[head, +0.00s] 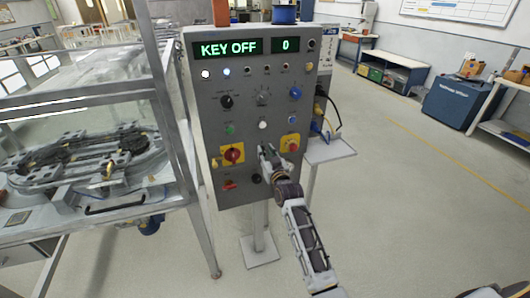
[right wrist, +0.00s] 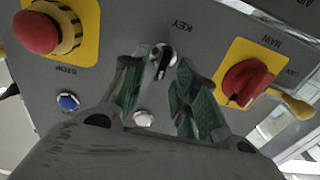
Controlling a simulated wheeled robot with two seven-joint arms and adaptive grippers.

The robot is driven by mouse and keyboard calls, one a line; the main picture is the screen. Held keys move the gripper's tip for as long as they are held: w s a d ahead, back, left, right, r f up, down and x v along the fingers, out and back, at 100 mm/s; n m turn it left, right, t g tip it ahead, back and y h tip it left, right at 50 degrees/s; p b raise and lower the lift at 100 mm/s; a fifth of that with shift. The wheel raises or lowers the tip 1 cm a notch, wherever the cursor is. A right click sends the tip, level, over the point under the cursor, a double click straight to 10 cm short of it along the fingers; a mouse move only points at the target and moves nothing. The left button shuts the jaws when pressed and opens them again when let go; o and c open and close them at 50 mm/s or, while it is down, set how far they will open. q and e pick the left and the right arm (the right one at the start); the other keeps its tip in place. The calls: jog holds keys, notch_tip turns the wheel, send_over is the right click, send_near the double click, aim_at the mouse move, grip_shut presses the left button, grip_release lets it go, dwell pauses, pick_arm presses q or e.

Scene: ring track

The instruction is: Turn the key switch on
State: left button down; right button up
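The grey control panel (head: 213,130) stands upright on a post; its green display (head: 228,48) reads KEY OFF, and a second display (head: 286,45) reads 0. The key switch (right wrist: 164,57), a round silver lock with a dark key, sits under the upside-down label KEY in the right wrist view. My right gripper (right wrist: 157,70) is open, its green-padded fingers to either side of the key in that view. I cannot tell if they touch it. In the head view the right gripper (head: 266,151) hides the key switch. My left gripper is not in view.
The red MAIN rotary switch (right wrist: 247,82) with a yellow padlock and the red STOP button (right wrist: 37,33) flank the key switch closely. A blue button (right wrist: 68,101) and a white button (right wrist: 143,118) are near the fingers. A ring track machine (head: 100,160) stands left.

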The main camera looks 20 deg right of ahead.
jog(key=shift+w, duration=0.7)
grip_shut()
